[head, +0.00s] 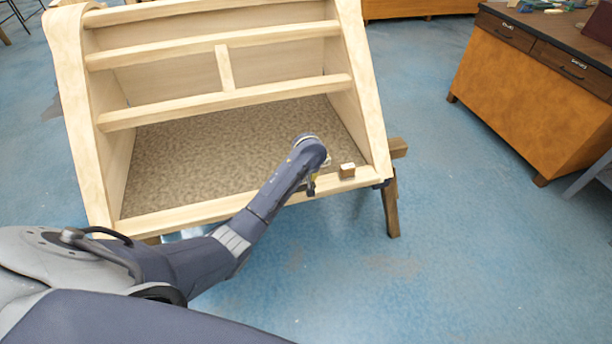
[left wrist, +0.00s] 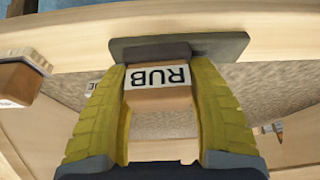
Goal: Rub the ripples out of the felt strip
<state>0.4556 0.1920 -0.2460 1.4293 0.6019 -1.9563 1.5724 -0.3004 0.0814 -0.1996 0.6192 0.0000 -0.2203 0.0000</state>
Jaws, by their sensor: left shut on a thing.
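My left gripper (left wrist: 160,85) is shut on a wooden rubbing block (left wrist: 160,98) with an upside-down white label reading RUB. A flat dark grey plate (left wrist: 215,48) lies at the block's far end, beside the pale front rail. In the head view my left gripper (head: 311,186) is over the front rail, mostly hidden by my own wrist. A mottled brown lining (head: 200,150) covers the frame's lower bay and shows in the left wrist view (left wrist: 255,80). I cannot tell whether it is the felt strip, and no ripples are visible. My right gripper is out of view.
The wooden bodyframe (head: 225,98) stands tilted on brown trestle legs (head: 391,208). A drawer cabinet (head: 530,85) stands at the right. The blue floor between them is clear.

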